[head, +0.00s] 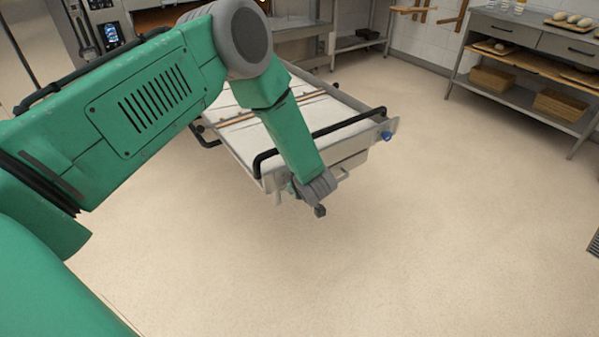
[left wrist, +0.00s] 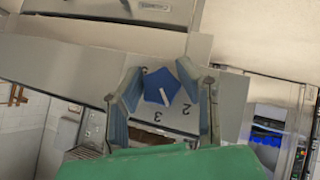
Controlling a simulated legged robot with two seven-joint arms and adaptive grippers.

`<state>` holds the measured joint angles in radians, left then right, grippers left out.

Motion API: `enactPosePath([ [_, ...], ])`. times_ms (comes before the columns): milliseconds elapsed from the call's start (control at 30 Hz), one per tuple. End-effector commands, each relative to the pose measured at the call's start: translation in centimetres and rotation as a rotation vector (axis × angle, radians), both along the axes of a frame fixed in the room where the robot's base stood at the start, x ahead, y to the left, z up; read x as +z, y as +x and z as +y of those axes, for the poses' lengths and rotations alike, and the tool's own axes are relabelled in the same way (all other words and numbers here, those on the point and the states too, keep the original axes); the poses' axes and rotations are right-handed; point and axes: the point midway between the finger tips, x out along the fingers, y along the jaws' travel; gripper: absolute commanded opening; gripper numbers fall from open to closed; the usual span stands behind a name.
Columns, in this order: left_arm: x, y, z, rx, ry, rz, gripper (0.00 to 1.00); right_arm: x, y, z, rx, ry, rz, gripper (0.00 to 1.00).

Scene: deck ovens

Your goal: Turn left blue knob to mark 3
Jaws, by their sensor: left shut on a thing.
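In the left wrist view a blue knob (left wrist: 160,82) with a white pointer line sits on a grey panel (left wrist: 62,50) between the two fingers of my left gripper (left wrist: 165,108), which is shut on it. The pointer slants down toward the space between the printed marks 3 (left wrist: 158,117) and 2 (left wrist: 186,108). In the head view my left gripper (head: 318,197) is at the front of a wheeled-looking loader (head: 350,148), and the knob it holds is hidden there. Another blue knob (head: 386,135) shows at the loader's right front corner. My right gripper is not in view.
A black bar handle (head: 330,130) runs along the loader's front top edge, close to my left arm. Shelving with dough trays and boxes (head: 492,79) stands at the right. Ovens are at the back. The floor (head: 400,260) in front is clear.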

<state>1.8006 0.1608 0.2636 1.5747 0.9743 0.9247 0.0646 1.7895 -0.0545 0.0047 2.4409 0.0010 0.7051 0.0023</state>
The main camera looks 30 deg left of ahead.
Motion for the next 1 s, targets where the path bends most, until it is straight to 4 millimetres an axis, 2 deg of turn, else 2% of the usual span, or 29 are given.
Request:
enactPosePath([
  [33, 0.4, 0.0, 0.3, 0.008, 0.022, 0.039, 0.01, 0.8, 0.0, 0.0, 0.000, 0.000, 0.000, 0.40],
  [100, 0.3, 0.0, 0.3, 0.009, 0.047, 0.099, 0.01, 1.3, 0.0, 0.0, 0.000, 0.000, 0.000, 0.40],
  [267, 0.2, 0.0, 0.3, 0.010, 0.104, 0.237, 0.01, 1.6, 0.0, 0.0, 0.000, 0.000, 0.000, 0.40],
  [600, 0.0, 0.1, 0.3, 0.011, 0.209, 0.489, 0.01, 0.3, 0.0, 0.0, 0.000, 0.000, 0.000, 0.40],
  [1000, 0.3, 0.1, 0.3, 0.008, 0.274, 0.637, 0.01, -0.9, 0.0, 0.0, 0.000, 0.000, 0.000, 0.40],
])
